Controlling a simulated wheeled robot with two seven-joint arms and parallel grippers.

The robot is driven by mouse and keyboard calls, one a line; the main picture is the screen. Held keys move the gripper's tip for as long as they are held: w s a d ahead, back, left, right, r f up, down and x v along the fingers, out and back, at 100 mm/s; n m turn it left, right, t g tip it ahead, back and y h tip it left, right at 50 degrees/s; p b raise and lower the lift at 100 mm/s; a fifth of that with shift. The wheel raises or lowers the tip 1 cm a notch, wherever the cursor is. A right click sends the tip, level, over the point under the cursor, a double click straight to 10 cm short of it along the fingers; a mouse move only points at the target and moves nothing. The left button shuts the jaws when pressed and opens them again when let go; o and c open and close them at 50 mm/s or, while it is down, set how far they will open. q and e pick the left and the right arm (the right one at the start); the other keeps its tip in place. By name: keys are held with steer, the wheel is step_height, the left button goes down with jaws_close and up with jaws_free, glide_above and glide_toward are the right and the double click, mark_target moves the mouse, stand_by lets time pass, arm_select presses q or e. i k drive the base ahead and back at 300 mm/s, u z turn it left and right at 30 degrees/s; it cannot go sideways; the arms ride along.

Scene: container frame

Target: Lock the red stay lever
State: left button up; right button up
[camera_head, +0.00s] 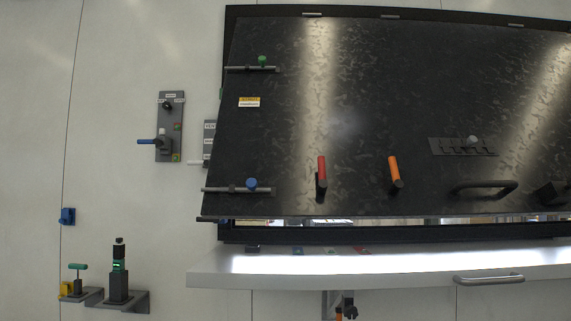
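The red stay lever (321,169) is on the lower left part of the large dark panel (300,130). Its red handle stands about upright above a dark mount. An orange lever (394,171) of similar shape is to its right, leaning slightly. Neither of my grippers shows in the head view, so nothing is seen touching the red lever.
The dark panel is tilted open, with a gap below it above a white ledge (400,265). A blue-knobbed bolt (251,184), a green-knobbed bolt (262,61) and a dark handle (484,187) are on the panel. A wall switch plate (169,125) is at left.

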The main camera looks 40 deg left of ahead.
mark_target(322, 187)
steer(key=u, duration=1.6)
